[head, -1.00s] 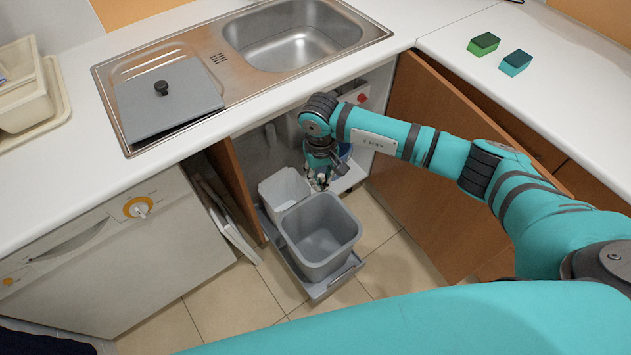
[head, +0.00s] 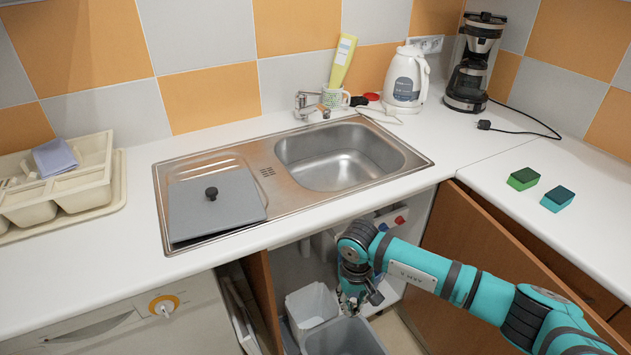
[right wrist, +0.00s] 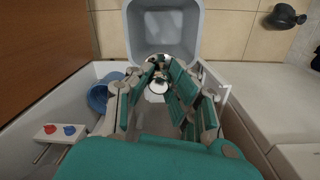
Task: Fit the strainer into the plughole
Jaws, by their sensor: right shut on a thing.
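My right gripper (head: 350,305) is low in the open cupboard under the sink, by the grey bins. In the right wrist view, its fingers (right wrist: 160,76) are closed around a small, shiny, round metal piece, which looks like the strainer (right wrist: 158,86). The fingers partly cover it, and it cannot be made out in the head view. The steel sink basin (head: 340,168) is above, in the worktop, and looks empty. Its plughole cannot be made out from this angle. My left gripper is not in view.
A small light bin (head: 311,304) and a larger grey bin (head: 345,340) stand beside the gripper. The cupboard door (head: 490,235) is open at right. A grey board (head: 215,205) covers the drainer. Two sponges (head: 540,188) lie on the right worktop. A blue bucket (right wrist: 101,94) is nearby.

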